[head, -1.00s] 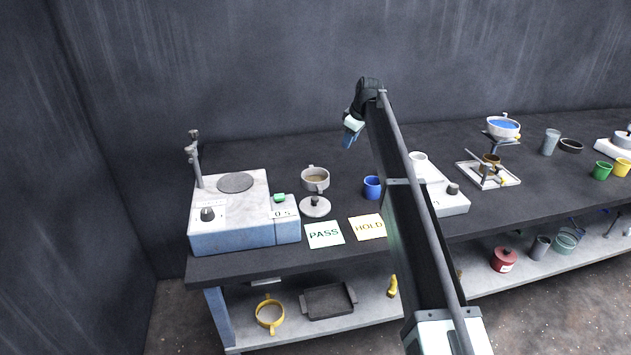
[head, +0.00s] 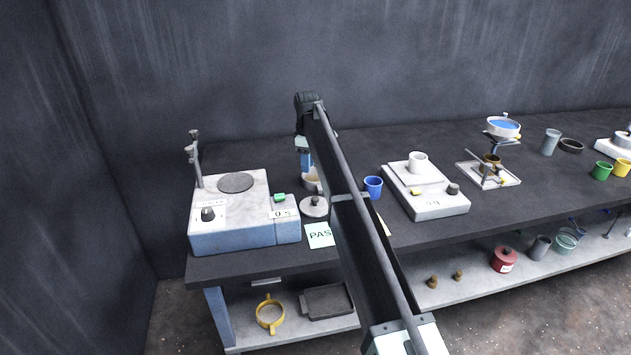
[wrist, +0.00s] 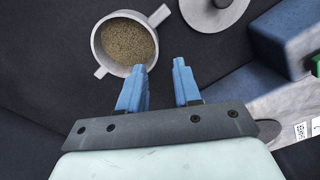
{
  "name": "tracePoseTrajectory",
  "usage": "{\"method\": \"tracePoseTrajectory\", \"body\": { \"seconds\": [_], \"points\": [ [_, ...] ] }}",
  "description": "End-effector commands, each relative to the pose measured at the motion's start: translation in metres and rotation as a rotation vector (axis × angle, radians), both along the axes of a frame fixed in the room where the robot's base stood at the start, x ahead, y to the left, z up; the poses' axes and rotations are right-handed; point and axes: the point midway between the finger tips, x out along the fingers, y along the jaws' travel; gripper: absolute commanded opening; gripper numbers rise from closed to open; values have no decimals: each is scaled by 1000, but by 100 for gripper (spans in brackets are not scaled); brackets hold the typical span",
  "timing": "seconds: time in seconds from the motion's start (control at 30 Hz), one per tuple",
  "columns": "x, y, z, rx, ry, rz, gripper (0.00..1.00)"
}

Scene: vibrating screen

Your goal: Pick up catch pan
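The catch pan (wrist: 125,42) is a round grey pan with small side handles and brown grains inside. It stands on the dark table, and in the head view it (head: 312,182) is partly hidden behind my gripper. My gripper (wrist: 158,72) points down with its two blue fingers apart and nothing between them. In the wrist view the left fingertip overlaps the pan's lower right rim; I cannot tell whether it touches. In the head view the gripper (head: 305,168) is over or just behind the pan.
A grey lid with a knob (head: 314,206) lies close in front of the pan. The shaker box (head: 235,225) stands to the left. A blue cup (head: 373,186) and a scale (head: 425,195) are to the right. A PASS card (head: 319,235) lies in front.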

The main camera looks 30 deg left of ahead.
Motion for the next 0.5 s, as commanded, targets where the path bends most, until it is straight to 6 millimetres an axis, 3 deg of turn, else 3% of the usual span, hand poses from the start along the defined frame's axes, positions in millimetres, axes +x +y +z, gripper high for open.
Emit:
{"method": "tracePoseTrajectory", "body": {
  "seconds": [0.1,0.5],
  "points": [
    [0,-1,-17,0,1,0,33],
    [2,0,-46,0,2,0,33]
  ]
}}
